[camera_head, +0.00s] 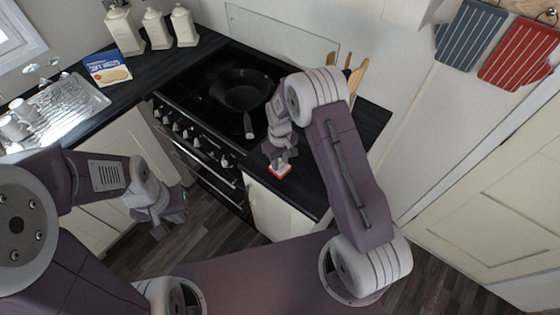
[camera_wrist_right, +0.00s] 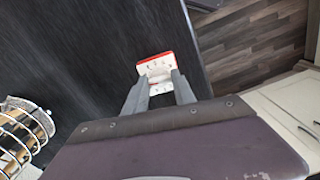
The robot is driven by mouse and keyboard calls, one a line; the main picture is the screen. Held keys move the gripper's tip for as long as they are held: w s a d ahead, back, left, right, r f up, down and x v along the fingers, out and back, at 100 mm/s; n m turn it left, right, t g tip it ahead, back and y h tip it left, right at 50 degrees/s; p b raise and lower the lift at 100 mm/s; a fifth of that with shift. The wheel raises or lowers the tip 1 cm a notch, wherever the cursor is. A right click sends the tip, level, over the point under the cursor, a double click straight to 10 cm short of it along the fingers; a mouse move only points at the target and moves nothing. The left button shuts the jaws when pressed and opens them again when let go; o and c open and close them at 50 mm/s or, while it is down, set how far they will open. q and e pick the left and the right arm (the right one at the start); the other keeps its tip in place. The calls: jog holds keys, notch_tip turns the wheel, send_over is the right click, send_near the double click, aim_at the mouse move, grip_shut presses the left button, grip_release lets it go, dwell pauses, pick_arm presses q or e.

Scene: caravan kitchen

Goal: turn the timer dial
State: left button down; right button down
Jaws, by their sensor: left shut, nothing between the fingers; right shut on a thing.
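The timer (camera_head: 280,170) is a small white block with a red edge. It sits near the front edge of the dark worktop, right of the stove. In the right wrist view the timer (camera_wrist_right: 153,65) shows a white face with small dark marks and a red border. My right gripper (camera_head: 279,160) is over it; in the right wrist view its two fingers (camera_wrist_right: 158,82) are shut on the timer's dial. The dial is largely hidden between the fingertips. My left gripper (camera_head: 164,218) is shut and empty, in front of the stove above the floor, well away from the timer.
A black pan (camera_head: 242,90) stands on the stove (camera_head: 200,95), left of my right arm. The worktop's front edge (camera_wrist_right: 193,45) is close to the timer.

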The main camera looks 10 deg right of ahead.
aim_at(280, 163)
jog(key=c, duration=1)
grip_release()
notch_tip(280, 163, up, 8)
jog(key=shift+r+b, duration=0.15)
jog(key=shift+b, duration=0.85)
jog(key=shift+r, duration=0.4)
